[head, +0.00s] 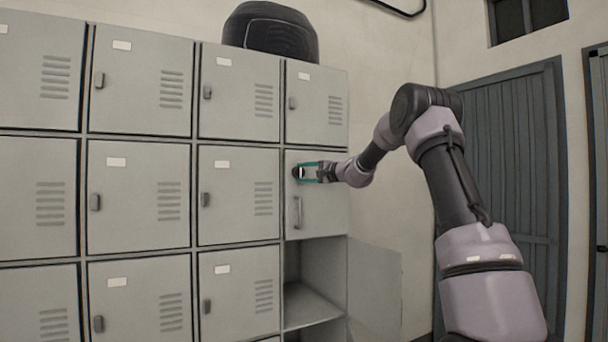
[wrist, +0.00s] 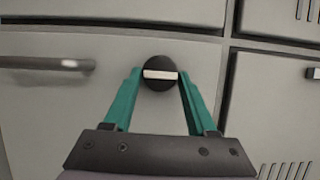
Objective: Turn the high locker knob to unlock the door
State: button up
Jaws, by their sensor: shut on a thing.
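The locker knob (wrist: 159,84) is a round black disc with a white bar across it. In the wrist view the bar lies nearly level. The knob is on the grey locker door (head: 326,212) in the right column, middle row. A bar handle (head: 297,212) is below the knob in the head view; it also shows at the left in the wrist view (wrist: 45,63). My gripper (wrist: 158,80) has teal fingers, one on each side of the knob, shut on it. In the head view my gripper (head: 299,172) reaches the door from the right and partly hides the knob.
An open, empty compartment (head: 312,305) is below this door, its door (head: 375,290) swung out to the right. Other shut lockers (head: 137,82) fill the left. A dark rounded object (head: 270,30) sits on top. A grey door (head: 505,170) stands behind my arm.

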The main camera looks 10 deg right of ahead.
jog(key=o, duration=1.4)
jog(key=shift+c, duration=0.2)
jog(key=v, duration=1)
jog(key=shift+s+d, duration=0.25)
jog(key=shift+d, duration=0.05)
jog(key=shift+f, duration=0.1)
